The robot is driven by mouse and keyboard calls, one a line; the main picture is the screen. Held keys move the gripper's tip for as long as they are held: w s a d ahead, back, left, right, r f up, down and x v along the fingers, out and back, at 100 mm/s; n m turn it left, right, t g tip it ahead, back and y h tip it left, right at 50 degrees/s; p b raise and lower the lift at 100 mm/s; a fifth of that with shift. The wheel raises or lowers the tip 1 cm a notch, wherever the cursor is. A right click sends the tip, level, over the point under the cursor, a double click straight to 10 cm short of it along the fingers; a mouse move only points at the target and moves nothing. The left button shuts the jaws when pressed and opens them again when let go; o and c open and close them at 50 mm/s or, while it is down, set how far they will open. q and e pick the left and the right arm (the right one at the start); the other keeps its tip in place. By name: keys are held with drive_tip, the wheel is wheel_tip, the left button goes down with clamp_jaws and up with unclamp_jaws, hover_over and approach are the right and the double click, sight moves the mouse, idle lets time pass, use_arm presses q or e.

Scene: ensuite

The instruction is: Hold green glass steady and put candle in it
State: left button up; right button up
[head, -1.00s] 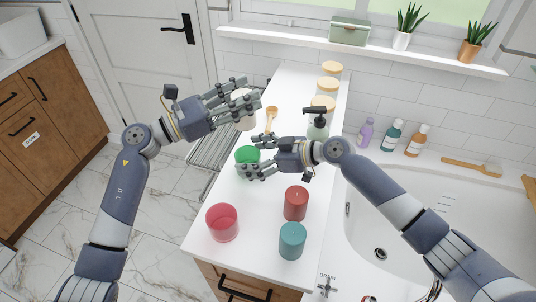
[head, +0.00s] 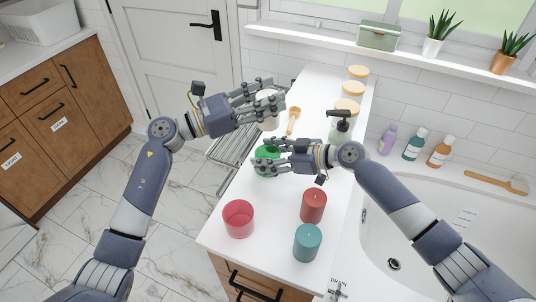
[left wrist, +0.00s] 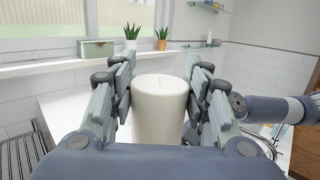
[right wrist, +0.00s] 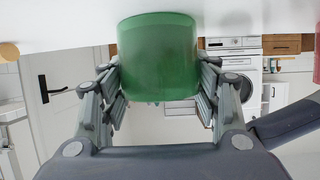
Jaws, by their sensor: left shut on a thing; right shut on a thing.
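My left gripper (head: 274,106) is shut on a thick white candle (head: 268,123), held upright. In the left wrist view the candle (left wrist: 160,108) stands between the fingers, its wick on top. My right gripper (head: 262,157) is shut on the green glass (head: 267,152), which stands on the white counter. In the right wrist view, which is upside down, the green glass (right wrist: 158,58) sits between the fingers. In the head view the candle is beyond the glass, apart from it. Fingers hide part of both.
A soap dispenser (head: 339,130), a wooden spoon or brush (head: 293,120) and lidded jars (head: 352,90) are farther back. The bathtub (head: 440,215) lies right.

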use_arm(q)
wheel_tip(320, 180, down, 11)
use_arm(e)
drive_tip(key=shift+f, duration=0.1)
idle(1.2)
use_arm(q)
drive_tip(key=o, duration=1.3)
drive_tip(key=v, duration=1.2)
